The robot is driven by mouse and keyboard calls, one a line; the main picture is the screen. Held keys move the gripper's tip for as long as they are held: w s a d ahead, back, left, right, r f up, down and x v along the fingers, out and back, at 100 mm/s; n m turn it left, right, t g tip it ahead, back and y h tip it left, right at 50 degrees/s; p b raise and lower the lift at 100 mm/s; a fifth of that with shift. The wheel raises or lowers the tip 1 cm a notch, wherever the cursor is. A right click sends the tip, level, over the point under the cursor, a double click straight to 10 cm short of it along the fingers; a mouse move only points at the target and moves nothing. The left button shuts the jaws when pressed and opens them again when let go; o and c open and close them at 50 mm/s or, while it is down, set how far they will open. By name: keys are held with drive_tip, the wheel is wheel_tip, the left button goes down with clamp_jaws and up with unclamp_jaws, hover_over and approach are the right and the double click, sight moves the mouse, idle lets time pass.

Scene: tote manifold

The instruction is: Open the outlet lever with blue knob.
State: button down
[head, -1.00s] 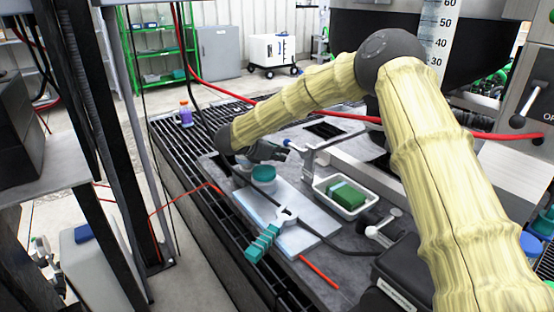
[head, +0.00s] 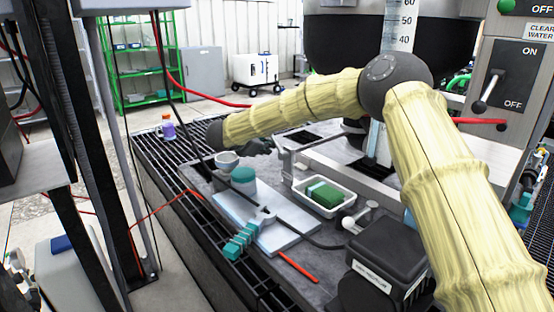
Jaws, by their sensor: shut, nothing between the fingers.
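My gripper (head: 258,147) hangs at the end of the sleeved arm, beyond the white tray, and is small and dark here. It is shut with nothing seen in it. Just right of it is a grey metal bracket or lever arm (head: 284,160) on the bench. The blue knob cannot be made out now; it may be hidden by my gripper or arm. Whether my gripper touches the lever cannot be told. A second lever with a pale round knob (head: 350,224) stands nearer, beside the tray.
On the dark bench are a white tray (head: 349,205) with a green sponge (head: 324,194), a teal-lidded jar (head: 243,180), a pale board (head: 285,236), a teal-handled brush (head: 246,237) and a red stick (head: 298,267). A purple bottle (head: 168,128) stands on the grating. An ON/OFF panel (head: 505,85) is at right.

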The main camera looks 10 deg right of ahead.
drive_tip(key=s+r+b, duration=0.3)
drive_tip(key=s+r, duration=0.1)
drive_tip(key=r, duration=0.1)
drive_tip(key=shift+s+d+r, duration=0.15)
drive_tip(key=shift+d+r, duration=0.15)
drive_tip(key=shift+r, duration=0.05)
idle(0.6)
drive_tip(key=shift+s, duration=0.1)
idle(0.4)
